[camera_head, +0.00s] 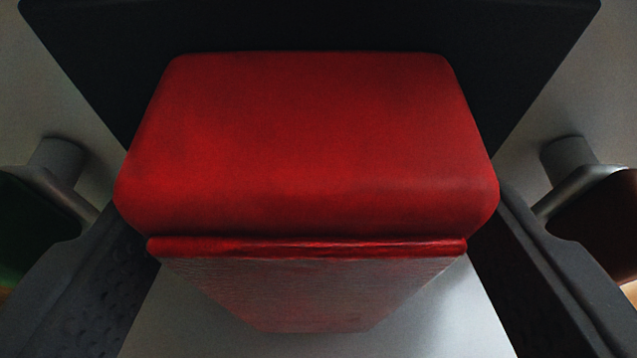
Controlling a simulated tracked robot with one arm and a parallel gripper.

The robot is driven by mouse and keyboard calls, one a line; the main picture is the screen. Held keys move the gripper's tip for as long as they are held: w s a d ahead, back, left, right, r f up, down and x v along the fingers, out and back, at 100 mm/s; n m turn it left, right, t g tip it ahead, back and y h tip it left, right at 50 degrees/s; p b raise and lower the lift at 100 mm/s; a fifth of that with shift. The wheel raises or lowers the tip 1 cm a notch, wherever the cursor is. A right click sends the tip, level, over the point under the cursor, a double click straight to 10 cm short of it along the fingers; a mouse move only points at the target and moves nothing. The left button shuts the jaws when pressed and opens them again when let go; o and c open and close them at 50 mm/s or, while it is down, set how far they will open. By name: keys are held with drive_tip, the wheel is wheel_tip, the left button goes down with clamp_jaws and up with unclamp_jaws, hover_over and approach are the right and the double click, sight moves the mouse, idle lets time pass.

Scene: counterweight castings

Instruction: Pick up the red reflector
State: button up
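The red reflector (305,145) fills the middle of the view. It is a block with rounded corners. Its broad upper face is smooth, and a narrower, textured lower face (310,285) tapers toward a pale surface. My gripper (315,235) straddles it. Pale surface shows between the lower part of the reflector and both fingers. The upper part overlaps the edges of the fingers, so contact there is hard to judge. The far underside of the reflector is hidden.
A large black panel (310,25) spans the top, behind the reflector. A pale surface (425,320) shows below. Dark green and dark red shapes with grey cylinders sit at the left and right edges; I cannot tell what they are.

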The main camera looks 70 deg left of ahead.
drive_tip(key=c, duration=1.2)
drive_tip(key=shift+r, duration=0.1)
